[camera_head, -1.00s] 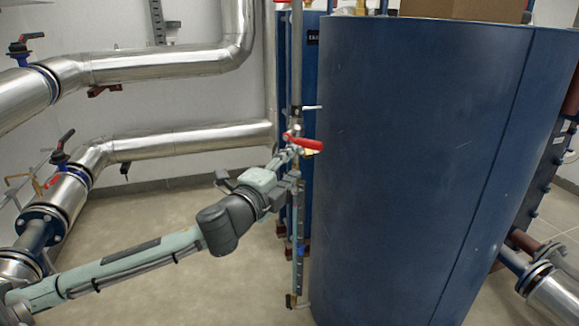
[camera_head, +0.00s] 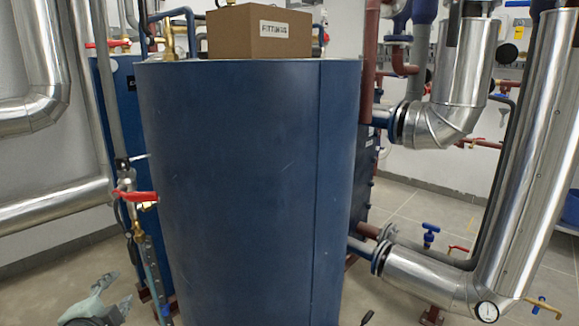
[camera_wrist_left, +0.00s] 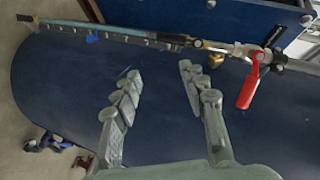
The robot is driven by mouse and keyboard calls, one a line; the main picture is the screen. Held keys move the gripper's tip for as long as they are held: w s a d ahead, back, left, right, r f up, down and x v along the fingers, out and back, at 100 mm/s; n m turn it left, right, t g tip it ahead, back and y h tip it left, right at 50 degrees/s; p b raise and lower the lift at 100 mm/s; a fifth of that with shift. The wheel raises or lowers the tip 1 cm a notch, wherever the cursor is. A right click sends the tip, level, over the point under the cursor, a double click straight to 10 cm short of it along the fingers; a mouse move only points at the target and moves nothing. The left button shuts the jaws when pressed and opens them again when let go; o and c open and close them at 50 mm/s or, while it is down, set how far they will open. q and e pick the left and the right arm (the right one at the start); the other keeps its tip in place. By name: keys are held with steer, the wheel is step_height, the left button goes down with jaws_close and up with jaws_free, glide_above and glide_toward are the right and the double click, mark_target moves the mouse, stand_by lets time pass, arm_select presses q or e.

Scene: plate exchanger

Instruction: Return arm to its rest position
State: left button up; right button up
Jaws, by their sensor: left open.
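My left gripper (camera_head: 115,293) is low at the left edge of the head view, partly cut off by the bottom of the frame. In the left wrist view its two grey fingers (camera_wrist_left: 160,75) are spread apart with nothing between them. A red valve handle (camera_head: 136,196) sits on a thin vertical pipe, above and apart from the gripper. In the left wrist view the red handle (camera_wrist_left: 247,87) lies to the right of the fingers, not touched. My right gripper is not in view.
A large blue tank (camera_head: 240,190) stands just right of the gripper, with a cardboard box (camera_head: 262,32) on top. Shiny insulated pipes (camera_head: 530,150) stand at the right, others (camera_head: 50,207) at the left. Bare floor shows at the lower left.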

arm_select(q)
steer(key=s+d+f+n+g, duration=0.1)
steer(key=s+f+n+g, duration=0.3)
steer(key=f, duration=0.5)
steer(key=s+d+f+n+g, duration=0.1)
steer(key=s+f+n+g, duration=0.1)
steer(key=s+f, duration=0.55)
steer(key=s+d+f+n+g+h, duration=0.2)
steer(key=s+d+f, duration=0.5)
steer(key=s+f, duration=0.5)
steer(key=f+n+g, duration=0.1)
steer(key=g, duration=0.1)
steer(key=shift+d+f+n+g, duration=0.2)
steer(key=shift+f+n+g, duration=0.1)
steer(key=shift+g, duration=0.1)
steer(key=shift+r, duration=0.1)
steer(key=shift+c, duration=0.3)
